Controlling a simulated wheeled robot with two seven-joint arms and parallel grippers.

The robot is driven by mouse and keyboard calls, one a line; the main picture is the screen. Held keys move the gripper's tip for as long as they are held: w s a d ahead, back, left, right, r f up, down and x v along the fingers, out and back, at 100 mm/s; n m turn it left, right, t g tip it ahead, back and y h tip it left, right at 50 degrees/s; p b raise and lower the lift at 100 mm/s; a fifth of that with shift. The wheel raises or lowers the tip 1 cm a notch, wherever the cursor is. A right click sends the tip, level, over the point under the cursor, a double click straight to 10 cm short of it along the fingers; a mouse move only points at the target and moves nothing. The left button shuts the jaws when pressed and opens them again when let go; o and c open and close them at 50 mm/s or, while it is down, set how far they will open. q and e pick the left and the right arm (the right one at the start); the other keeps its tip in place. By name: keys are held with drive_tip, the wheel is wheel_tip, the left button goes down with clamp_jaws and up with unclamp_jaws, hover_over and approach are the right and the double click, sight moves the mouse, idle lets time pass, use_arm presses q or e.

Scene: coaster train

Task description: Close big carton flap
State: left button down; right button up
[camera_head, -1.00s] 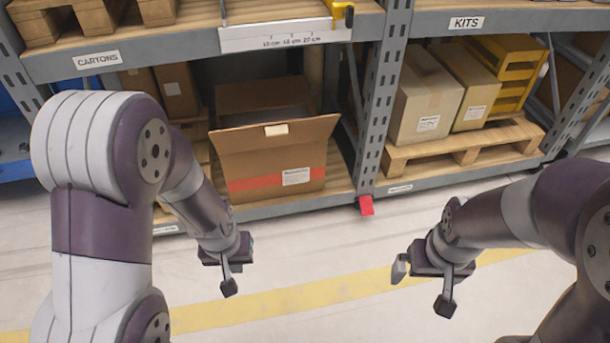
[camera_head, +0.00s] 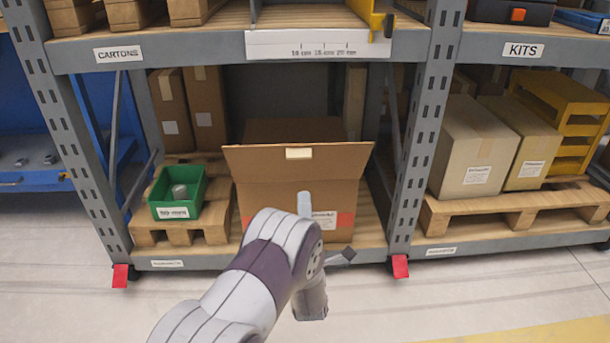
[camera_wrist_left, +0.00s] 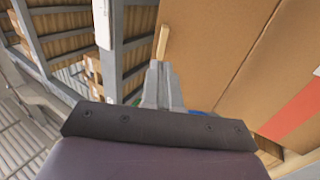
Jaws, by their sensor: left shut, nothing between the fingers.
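The big brown carton (camera_head: 260,203) stands on the lower shelf, with a red stripe and a white label on its front. Its front flap (camera_head: 335,160) stands up and leans outward, with a pale tape piece on it. The carton is open behind the flap. My left gripper (camera_head: 304,204) is in front of the carton, its pale fingertip pointing up just below the flap; my arm hides part of the carton's front. In the left wrist view, the fingers (camera_wrist_left: 160,85) are together and empty, beside brown cardboard (camera_wrist_left: 215,45). I cannot tell whether they touch it. My right gripper is out of view.
A green bin (camera_head: 178,192) sits on a pallet left of the carton. Tall cartons (camera_head: 189,110) stand behind it. A shelf beam (camera_head: 200,53) runs above, and a grey upright (camera_head: 419,130) stands at right. The floor (camera_head: 70,310) in front is clear.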

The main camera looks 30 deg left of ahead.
sight(302, 158)
use_arm(q)
drive_tip(key=b+x, duration=0.3)
drive_tip(key=x, duration=0.4)
drive_tip(key=shift+w+a, duration=0.2)
drive_tip(key=shift+w, duration=0.1)
drive_tip(key=shift+w+a+r+b, duration=0.2)
drive_tip(key=shift+w+r+b, duration=0.1)
drive_tip(key=shift+w+r, duration=0.1)
